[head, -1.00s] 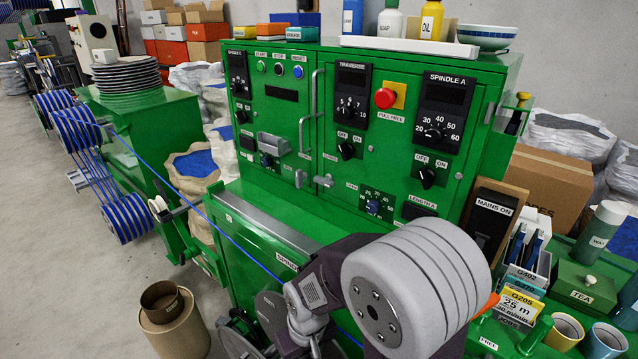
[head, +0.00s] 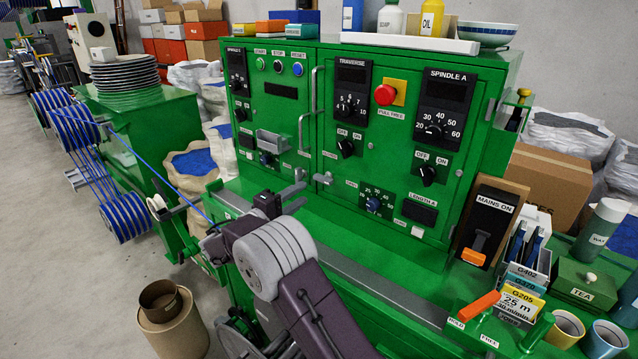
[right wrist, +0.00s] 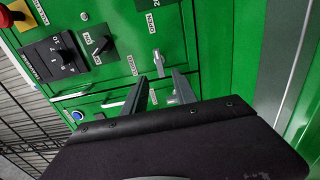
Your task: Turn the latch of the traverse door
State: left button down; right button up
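The traverse door (head: 390,150) is a green panel with the TRAVERSE dial (head: 351,105), and it looks shut. Its small grey latch (head: 323,179) sits at the door's lower left edge, left of a small label. My right gripper (head: 304,194) is open and empty, with its fingers pointing at the cabinet just below and left of the latch. In the right wrist view the latch (right wrist: 158,62) shows just beyond the gap between the fingertips (right wrist: 160,76), apart from them as far as I can tell. My left gripper is not in view.
The neighbouring door's latch (right wrist: 170,98) lies close, seen between the fingers. Upright door handles (head: 314,92) stand above. A red button (head: 385,95) and switches (head: 349,143) stick out of the panel. A green ledge (head: 360,235) runs below, with an orange lever (head: 478,305) at right.

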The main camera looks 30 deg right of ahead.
aim_at(321, 181)
jog(key=p+x, duration=0.2)
jog(key=x, duration=0.7)
jog(key=shift+d+r, duration=0.1)
grip_shut()
